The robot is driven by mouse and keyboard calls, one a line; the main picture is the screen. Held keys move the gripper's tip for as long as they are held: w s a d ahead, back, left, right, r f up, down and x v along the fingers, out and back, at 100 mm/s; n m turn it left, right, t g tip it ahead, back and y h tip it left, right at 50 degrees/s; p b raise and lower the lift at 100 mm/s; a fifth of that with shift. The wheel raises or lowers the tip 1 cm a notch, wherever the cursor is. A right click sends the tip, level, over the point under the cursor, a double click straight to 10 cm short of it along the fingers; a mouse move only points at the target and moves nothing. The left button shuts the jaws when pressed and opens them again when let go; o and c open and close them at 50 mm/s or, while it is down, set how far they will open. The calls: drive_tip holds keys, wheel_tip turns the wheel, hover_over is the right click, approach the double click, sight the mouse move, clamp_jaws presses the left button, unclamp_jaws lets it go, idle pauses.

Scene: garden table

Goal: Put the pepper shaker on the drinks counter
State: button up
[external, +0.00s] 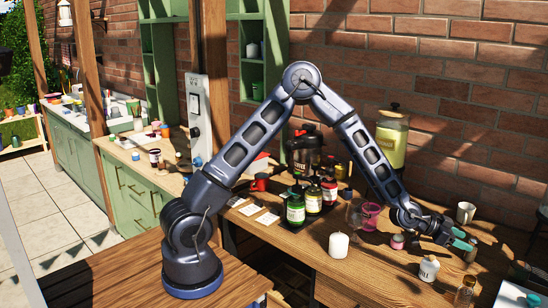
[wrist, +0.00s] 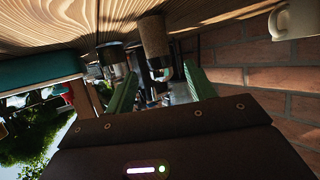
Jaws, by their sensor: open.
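No object is clearly readable as the pepper shaker. In the wrist view, which looks upside down, a brown speckled cylinder (wrist: 153,36) stands on the wooden counter, roughly ahead of the gap between my fingers; it may be the shaker. A dark-topped item (wrist: 110,52) stands left of it. My gripper (external: 463,240) is low over the right part of the counter in the external view, its green fingers apart. They also show in the wrist view (wrist: 160,90), with nothing visibly held. Which external-view item matches the cylinder is unclear.
A white labelled jar (external: 429,268), pink-labelled jar (external: 397,241), white candle (external: 338,245) and glass jar (external: 466,289) are nearby. Several bottles (external: 296,208) crowd the left. A teal item (wrist: 40,68) lies left in the wrist view.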

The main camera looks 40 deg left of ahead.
drive_tip(key=v, duration=0.7)
drive_tip(key=shift+a, duration=0.15)
idle(0.4)
drive_tip(key=w+a+r+n+y, duration=0.1)
drive_tip(key=w+a+r+y, duration=0.35)
drive_tip(key=a, duration=0.75)
drive_tip(key=s+a+r+n+y, duration=0.1)
drive_tip(key=s+a+r, duration=0.25)
drive_tip(key=a, duration=0.55)
drive_tip(key=s+a+r+n+y, duration=0.2)
drive_tip(key=a+r, duration=0.3)
drive_tip(key=a, duration=0.4)
drive_tip(key=s+a+r+n+y, duration=0.1)
drive_tip(key=s+a+r, duration=0.25)
drive_tip(key=a, duration=0.45)
drive_tip(key=s+a+r+n+g+y, duration=0.1)
drive_tip(key=s+a+n, duration=0.2)
drive_tip(key=s+a, duration=0.6)
drive_tip(key=s+a+r+n+g+y, duration=0.1)
drive_tip(key=s+a+r+n+g, duration=0.1)
drive_tip(key=s+a, duration=0.8)
drive_tip(key=s+n, duration=0.1)
drive_tip(key=s, duration=0.3)
drive_tip(key=shift+s+a+y, duration=0.25)
drive_tip(key=shift+s+y, duration=0.1)
drive_tip(key=shift+s, duration=0.05)
drive_tip(key=shift+r, duration=0.1)
